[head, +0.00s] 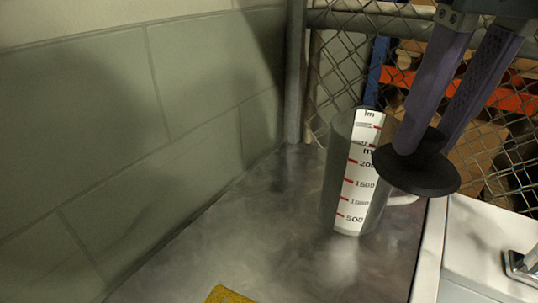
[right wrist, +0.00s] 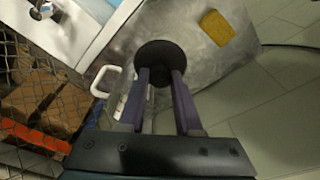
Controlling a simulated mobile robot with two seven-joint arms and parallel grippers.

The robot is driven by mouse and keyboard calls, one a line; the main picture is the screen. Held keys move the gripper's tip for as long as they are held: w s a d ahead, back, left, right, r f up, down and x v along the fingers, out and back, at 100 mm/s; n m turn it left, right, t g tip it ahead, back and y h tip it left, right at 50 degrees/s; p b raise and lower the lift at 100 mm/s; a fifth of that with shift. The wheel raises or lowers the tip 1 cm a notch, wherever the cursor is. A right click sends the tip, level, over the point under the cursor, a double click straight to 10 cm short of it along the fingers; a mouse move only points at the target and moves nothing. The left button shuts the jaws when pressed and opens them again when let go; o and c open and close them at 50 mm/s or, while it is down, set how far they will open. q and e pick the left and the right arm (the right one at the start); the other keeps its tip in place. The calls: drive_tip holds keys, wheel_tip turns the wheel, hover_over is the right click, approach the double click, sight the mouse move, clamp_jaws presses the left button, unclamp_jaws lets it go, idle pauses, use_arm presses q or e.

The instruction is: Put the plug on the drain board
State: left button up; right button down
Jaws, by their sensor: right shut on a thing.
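The plug (head: 425,178) is a dark round disc with a raised knob, held in the air by my right gripper (head: 428,140). The purple fingers of the right gripper are shut on the plug's knob, and the disc hangs below them, slightly tilted. In the right wrist view the plug (right wrist: 160,56) shows at the fingertips. The drain board (head: 265,245) is the grey, mottled metal surface in the lower middle of the head view. My left gripper is out of view.
A clear measuring jug (head: 350,185) with a white scale stands on the drain board, partly behind the plug in the head view. A yellow sponge (head: 228,295) lies near the front. A white sink (head: 490,240) with a tap is at right. The board's left middle is clear.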

sight(385, 164)
drive_tip(key=shift+n, duration=0.3)
drive_tip(key=a+f, duration=0.1)
drive_tip(key=f, duration=0.1)
drive_tip(key=a+f+b, duration=0.1)
drive_tip(key=f, duration=0.1)
drive_tip(key=a+f, duration=0.1)
drive_tip(key=f, duration=0.1)
drive_tip(key=shift+w+f, duration=0.15)
drive_tip(key=shift+w, duration=0.05)
use_arm(q)
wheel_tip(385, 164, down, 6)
drive_tip(key=b, duration=0.4)
use_arm(e)
drive_tip(key=shift+a+f, duration=0.1)
drive_tip(key=shift+f, duration=10)
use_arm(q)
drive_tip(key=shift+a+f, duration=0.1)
use_arm(e)
drive_tip(key=shift+f, duration=0.2)
drive_tip(key=c, duration=0.6)
unclamp_jaws()
